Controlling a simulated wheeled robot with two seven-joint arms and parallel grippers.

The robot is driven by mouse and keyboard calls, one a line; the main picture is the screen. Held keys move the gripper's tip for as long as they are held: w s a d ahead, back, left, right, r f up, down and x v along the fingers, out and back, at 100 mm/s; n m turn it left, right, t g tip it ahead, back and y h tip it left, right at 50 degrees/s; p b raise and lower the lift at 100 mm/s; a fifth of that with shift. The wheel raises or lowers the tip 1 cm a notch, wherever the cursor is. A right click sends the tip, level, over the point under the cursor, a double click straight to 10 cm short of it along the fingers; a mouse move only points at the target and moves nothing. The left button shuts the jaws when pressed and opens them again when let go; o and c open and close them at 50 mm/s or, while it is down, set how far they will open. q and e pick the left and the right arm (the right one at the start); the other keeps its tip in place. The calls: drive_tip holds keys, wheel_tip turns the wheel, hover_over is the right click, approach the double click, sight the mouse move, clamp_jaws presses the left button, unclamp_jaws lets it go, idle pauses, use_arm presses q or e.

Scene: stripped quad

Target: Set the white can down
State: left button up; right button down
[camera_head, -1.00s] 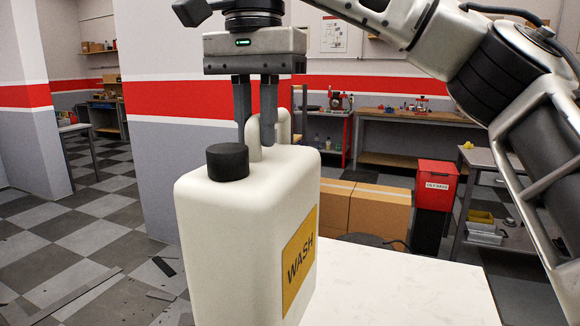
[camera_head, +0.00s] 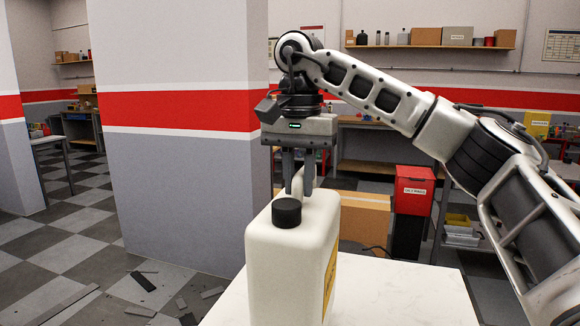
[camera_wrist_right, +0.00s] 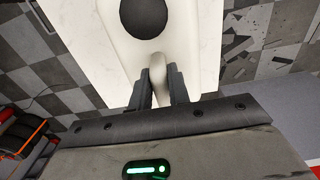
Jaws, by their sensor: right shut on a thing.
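The white can (camera_head: 285,262) is a tall upright jug with a black cap, a handle on top and a yellow label on its right side. My right gripper (camera_head: 299,192) is above it and shut on its handle. In the right wrist view the two fingers (camera_wrist_right: 160,88) sit on either side of the handle, with the white can (camera_wrist_right: 122,55) and its black cap beyond. The can is in front of the white table top (camera_head: 395,295); its bottom lies below the frame, so I cannot tell whether it touches. My left gripper is not in view.
The white table top is clear to the right of the can. Cardboard boxes (camera_head: 362,218) and a red bin (camera_head: 413,188) stand behind it. A wall pillar (camera_head: 180,150) rises behind at the left. Dark debris (camera_head: 143,281) lies on the checkered floor.

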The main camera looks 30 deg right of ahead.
sight(301, 199)
drive_tip(key=shift+d, duration=0.15)
drive_tip(key=shift+w+d+f, duration=0.1)
drive_tip(key=shift+f, duration=1.7)
drive_tip(key=c, duration=1.3)
unclamp_jaws()
drive_tip(key=shift+f, duration=0.1)
wheel_tip(301, 199, up, 12)
drive_tip(key=shift+r, duration=0.15)
